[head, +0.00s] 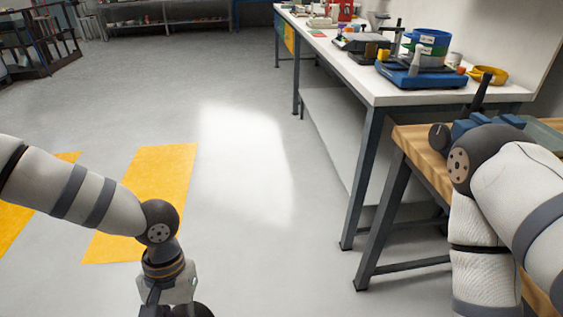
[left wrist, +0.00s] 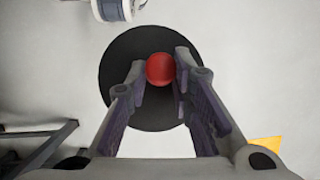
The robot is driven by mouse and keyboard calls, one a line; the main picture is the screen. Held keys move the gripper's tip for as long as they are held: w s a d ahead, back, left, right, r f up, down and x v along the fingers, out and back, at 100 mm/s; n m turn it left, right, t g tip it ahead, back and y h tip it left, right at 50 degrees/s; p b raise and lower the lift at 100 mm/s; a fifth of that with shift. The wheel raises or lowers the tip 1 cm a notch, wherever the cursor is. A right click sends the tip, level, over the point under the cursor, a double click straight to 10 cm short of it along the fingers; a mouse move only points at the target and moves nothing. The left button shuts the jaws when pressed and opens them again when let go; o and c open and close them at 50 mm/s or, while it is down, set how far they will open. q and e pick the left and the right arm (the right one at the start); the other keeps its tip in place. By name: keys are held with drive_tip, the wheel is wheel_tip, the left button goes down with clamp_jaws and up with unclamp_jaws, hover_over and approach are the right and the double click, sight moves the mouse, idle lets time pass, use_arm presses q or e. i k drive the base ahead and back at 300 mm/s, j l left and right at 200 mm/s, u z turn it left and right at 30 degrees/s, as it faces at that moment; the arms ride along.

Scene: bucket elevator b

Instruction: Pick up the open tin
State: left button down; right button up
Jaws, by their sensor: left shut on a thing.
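My left gripper (left wrist: 160,70) is shut on a small red round thing (left wrist: 159,68), which shows between its fingertips in the left wrist view. I cannot tell from this view whether the red thing is the open tin; its sides are mostly hidden by the fingers. A large black disc (left wrist: 120,72) lies behind it, below the fingertips. In the head view my left arm comes in from the left and bends down, and the fingertips are below the picture's edge. My right arm is at the right, with its gripper out of view. No open tin is clearly seen.
A white workbench (head: 345,67) at the right carries a blue tray (head: 425,78), a yellow ring (head: 488,75) and several tools. A wooden-topped table (head: 425,146) is nearer, beside my right arm. The grey floor (head: 240,180) with yellow markings (head: 145,195) is clear in the middle.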

sight(340, 26)
drive_tip(key=i+u, duration=0.35)
drive_tip(key=i, duration=5.9)
drive_tip(key=i+z, duration=0.15)
drive_tip(key=i, duration=0.35)
drive_tip(key=i+j+z, duration=0.2)
drive_tip(key=i, duration=0.3)
drive_tip(key=i+j+z, duration=0.15)
drive_tip(key=i, duration=0.35)
drive_tip(key=i+j+z, duration=0.15)
drive_tip(key=i, duration=0.3)
drive_tip(key=z, duration=2.3)
drive_tip(key=j, duration=0.1)
